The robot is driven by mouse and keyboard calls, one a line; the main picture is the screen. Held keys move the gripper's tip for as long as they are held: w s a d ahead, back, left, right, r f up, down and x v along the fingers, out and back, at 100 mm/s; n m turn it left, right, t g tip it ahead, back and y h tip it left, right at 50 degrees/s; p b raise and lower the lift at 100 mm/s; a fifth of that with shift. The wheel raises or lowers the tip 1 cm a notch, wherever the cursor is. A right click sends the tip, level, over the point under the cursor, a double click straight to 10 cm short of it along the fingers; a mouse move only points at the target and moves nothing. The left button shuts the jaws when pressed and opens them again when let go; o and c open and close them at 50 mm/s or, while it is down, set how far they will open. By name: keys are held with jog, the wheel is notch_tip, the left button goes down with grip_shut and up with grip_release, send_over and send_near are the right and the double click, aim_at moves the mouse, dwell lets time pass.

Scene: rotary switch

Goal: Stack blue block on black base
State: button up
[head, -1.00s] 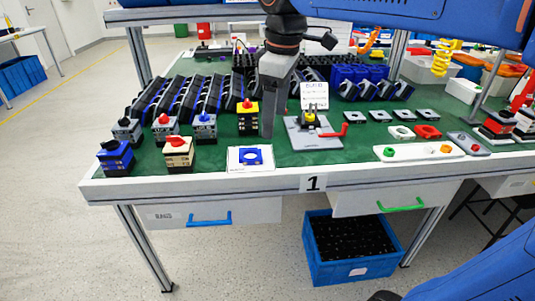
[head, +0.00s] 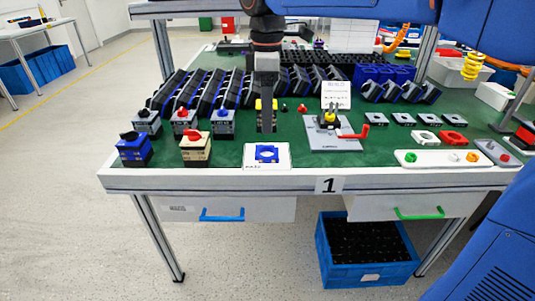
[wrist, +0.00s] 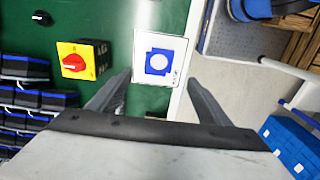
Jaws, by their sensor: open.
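A flat blue block (head: 267,153) with a round white centre lies on a white plate (head: 283,163) at the table's front edge. It also shows in the wrist view (wrist: 149,63), just ahead of the fingertips. My gripper (head: 266,130) points down behind the plate in the head view. Its fingers (wrist: 159,75) are apart and nothing is between them in the wrist view. Several black boxes with blue trim (head: 205,92) stand in slanted rows at the back left. I cannot tell which black piece is the base.
A yellow box with a red knob (wrist: 75,62) stands beside the plate, partly hidden by my gripper in the head view. A blue box with a black knob (head: 134,150) and a cream box with a red knob (head: 195,151) stand left.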

aim_at(267, 156)
notch_tip(267, 156, down, 11)
jog(key=shift+w+r, duration=0.15)
jog(key=c, duration=1.1)
